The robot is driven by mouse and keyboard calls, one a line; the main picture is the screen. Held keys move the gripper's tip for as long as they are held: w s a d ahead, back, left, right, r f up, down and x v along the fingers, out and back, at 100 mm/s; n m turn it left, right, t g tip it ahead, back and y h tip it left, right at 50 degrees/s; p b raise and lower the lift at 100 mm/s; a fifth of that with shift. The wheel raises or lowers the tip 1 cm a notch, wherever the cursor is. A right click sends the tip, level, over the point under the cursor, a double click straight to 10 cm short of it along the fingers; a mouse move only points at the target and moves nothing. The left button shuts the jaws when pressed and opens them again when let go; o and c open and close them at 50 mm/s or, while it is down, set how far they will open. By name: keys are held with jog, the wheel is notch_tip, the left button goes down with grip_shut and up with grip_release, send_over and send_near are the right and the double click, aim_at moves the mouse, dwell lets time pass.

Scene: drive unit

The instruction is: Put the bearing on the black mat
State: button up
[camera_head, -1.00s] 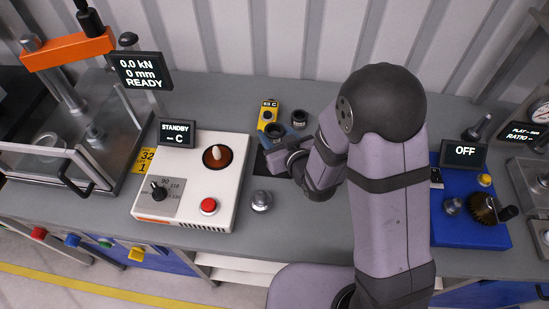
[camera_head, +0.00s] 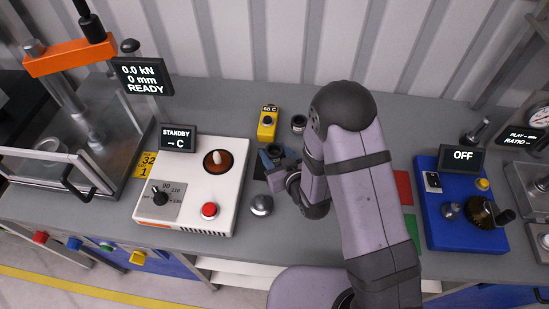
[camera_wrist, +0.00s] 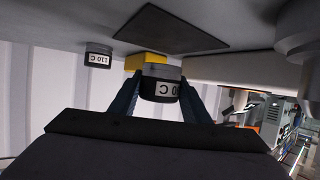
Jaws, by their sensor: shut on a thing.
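The bearing, a short dark ring with a grey band and a white label ending in "0 C", is between my gripper's fingers in the wrist view (camera_wrist: 160,88). In the head view the dark ring (camera_head: 275,149) shows at my gripper (camera_head: 272,158), which is shut on it. The black mat (camera_head: 260,172) lies on the bench, partly hidden by my gripper. In the wrist view the mat (camera_wrist: 172,30) is a dark patch above the bearing and apart from it in the picture. I cannot tell how high the bearing is.
A second dark ring (camera_head: 298,123), labelled 110 C in the wrist view (camera_wrist: 98,56), stands behind. A yellow meter (camera_head: 268,124) is beside it. A white heater (camera_head: 190,186) is on the left, a silver knob-like part (camera_head: 261,205) in front, and a blue unit (camera_head: 435,205) on the right.

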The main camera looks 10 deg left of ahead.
aim_at(278, 164)
jog(key=shift+f, duration=1.5)
jog(key=shift+f, duration=0.15)
jog(key=o, duration=1.2)
jog(key=shift+o, duration=0.2)
